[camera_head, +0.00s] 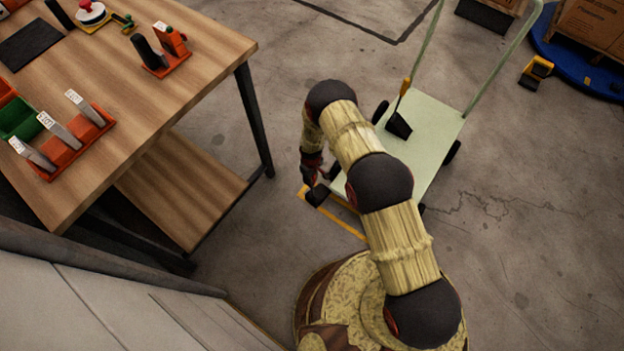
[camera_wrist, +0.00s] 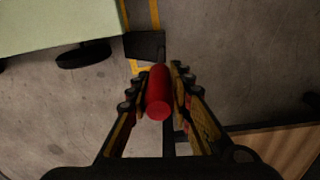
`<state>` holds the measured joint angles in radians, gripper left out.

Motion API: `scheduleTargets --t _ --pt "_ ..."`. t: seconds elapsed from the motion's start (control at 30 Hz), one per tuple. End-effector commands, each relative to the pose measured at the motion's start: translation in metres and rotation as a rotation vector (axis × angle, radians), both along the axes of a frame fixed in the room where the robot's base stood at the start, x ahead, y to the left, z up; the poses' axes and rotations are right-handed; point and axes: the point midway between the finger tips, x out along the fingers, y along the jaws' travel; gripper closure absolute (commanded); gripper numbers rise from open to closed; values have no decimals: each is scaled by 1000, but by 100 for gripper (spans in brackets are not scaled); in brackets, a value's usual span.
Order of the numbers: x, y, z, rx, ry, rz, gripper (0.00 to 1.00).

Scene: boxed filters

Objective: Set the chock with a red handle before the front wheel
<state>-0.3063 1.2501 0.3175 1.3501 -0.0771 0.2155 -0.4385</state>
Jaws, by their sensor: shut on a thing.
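My gripper (camera_wrist: 158,80) is shut on the red handle (camera_wrist: 158,98) of a chock, and the handle points up toward the wrist camera. The chock's black wedge (camera_wrist: 143,45) shows past the fingertips, over yellow floor tape; it also shows in the head view (camera_head: 317,195). I cannot tell whether it touches the floor. The pale green cart (camera_head: 437,152) stands beside it. A dark cart wheel (camera_wrist: 84,55) is left of the wedge in the wrist view, with a gap between them. In the head view my arm hides part of the cart and my gripper (camera_head: 313,172).
A black chock with a yellow handle (camera_head: 401,118) sits on the cart's deck. A wooden workbench (camera_head: 160,95) with a lower shelf stands to the left. A yellow and black object (camera_head: 536,71) lies near a blue round base (camera_head: 575,70). Floor right of the cart is clear.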

Motion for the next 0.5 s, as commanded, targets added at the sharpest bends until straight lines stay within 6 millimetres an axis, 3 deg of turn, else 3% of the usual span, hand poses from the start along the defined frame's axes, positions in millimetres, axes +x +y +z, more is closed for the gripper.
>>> scheduleTargets --t 0.1,0.5 --pt "1 0 -14 1 -2 0 100" --pt "5 -3 -36 1 -4 -1 100"
